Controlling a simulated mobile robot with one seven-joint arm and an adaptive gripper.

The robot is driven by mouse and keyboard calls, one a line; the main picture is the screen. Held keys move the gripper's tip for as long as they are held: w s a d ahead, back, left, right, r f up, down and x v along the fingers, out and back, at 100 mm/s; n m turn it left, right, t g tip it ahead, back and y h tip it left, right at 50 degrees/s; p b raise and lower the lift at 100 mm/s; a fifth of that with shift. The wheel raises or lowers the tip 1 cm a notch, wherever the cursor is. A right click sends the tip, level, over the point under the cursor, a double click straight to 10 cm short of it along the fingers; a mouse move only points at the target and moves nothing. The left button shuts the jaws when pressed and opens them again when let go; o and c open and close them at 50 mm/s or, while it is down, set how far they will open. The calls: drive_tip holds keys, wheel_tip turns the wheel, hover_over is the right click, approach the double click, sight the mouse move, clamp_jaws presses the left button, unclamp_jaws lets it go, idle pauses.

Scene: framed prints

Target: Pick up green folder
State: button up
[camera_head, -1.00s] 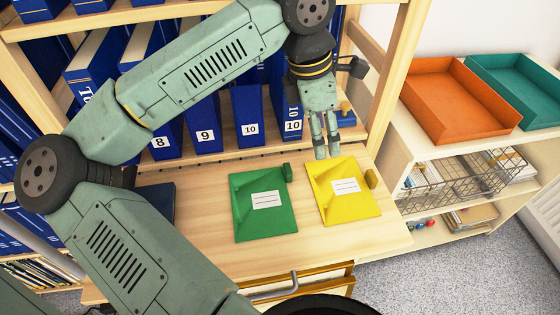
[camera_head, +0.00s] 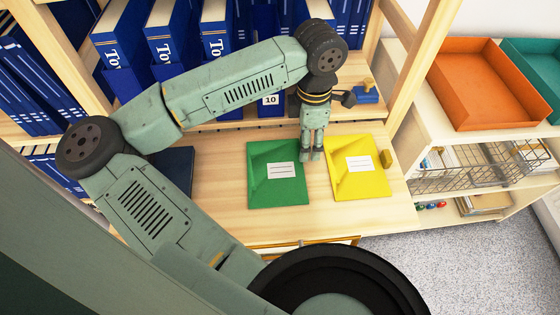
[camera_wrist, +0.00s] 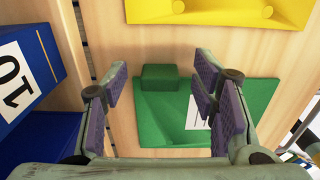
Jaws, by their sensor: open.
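The green folder (camera_head: 264,190) lies flat on the wooden desk top, with a white label on it. In the wrist view the green folder (camera_wrist: 165,118) has a small green block (camera_wrist: 160,77) at its edge, between my fingers in the picture. My gripper (camera_head: 311,155) is open and points down near the folder's upper right corner, by the gap to the yellow folder. The arm hides the green block in the head view. My gripper (camera_wrist: 160,82) shows both fingers apart with nothing held; its height above the block is unclear.
A yellow folder (camera_head: 347,185) with its own block (camera_head: 386,158) lies close on the right. A dark blue item (camera_head: 175,168) lies to the left. Blue binders (camera_head: 120,85) stand behind. Orange (camera_head: 480,85) and teal (camera_head: 535,75) trays sit on the right shelf.

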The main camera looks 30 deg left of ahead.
drive_tip(key=shift+f, duration=0.2)
drive_tip(key=c, duration=1.3)
